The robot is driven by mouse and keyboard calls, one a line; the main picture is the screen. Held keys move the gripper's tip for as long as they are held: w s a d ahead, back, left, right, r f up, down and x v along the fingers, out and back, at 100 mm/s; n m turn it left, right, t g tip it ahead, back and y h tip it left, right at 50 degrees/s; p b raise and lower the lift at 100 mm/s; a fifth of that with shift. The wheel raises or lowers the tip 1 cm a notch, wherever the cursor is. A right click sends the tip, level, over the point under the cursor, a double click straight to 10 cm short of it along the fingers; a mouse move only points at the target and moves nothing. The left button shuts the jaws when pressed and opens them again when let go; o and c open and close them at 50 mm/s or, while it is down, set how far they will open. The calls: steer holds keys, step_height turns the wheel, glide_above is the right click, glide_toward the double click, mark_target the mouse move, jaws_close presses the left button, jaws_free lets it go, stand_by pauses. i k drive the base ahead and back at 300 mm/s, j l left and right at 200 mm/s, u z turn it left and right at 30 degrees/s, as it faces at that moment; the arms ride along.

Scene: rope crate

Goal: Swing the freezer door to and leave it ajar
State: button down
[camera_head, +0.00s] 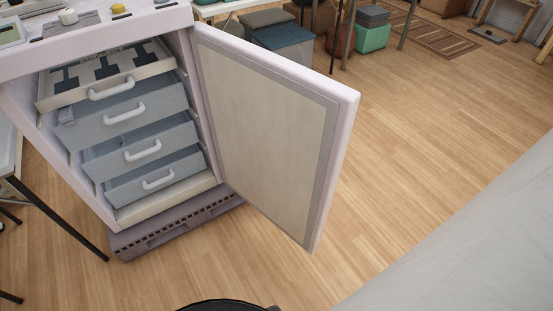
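The freezer (88,189) is a pale upright cabinet at the left. Its door (268,128) is hinged at the cabinet's right side and stands wide open, swung out toward the right and front. I see the door's inner face, with a beige panel in a grey border. Inside are several stacked grey drawers with white handles (142,150); the top one is paler with dark shapes. The drawers sit at uneven depths. My gripper is not in view, and nothing that I can see touches the door.
Small items, one with a yellow knob (118,9), are on the freezer's top. A dark-legged table (55,215) stands close at left. Boxes (285,40) and a green bin (372,36) are behind the door. A pale grey surface fills the lower right. Wooden floor (400,150) lies clear beyond the door.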

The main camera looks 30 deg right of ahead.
mark_target(281, 128)
steer(key=l+u, duration=0.15)
steer(key=l, duration=0.25)
steer(key=k+l+u, duration=0.1)
steer(key=l, duration=0.3)
steer(key=k+l+u, duration=0.15)
steer(key=l, duration=0.25)
steer(key=l+u, duration=0.15)
steer(key=l, duration=0.25)
steer(key=k+l+u, duration=0.1)
steer(key=l, duration=0.3)
steer(key=l+u, duration=0.15)
steer(key=l, duration=0.35)
steer(key=k+l+u, duration=0.15)
steer(key=l, duration=0.35)
steer(key=k+l+u, duration=0.1)
steer(key=l, duration=0.7)
steer(key=k+l+z, duration=0.15)
steer(key=l, duration=0.6)
steer(key=l+z, duration=0.1)
steer(key=l, duration=0.65)
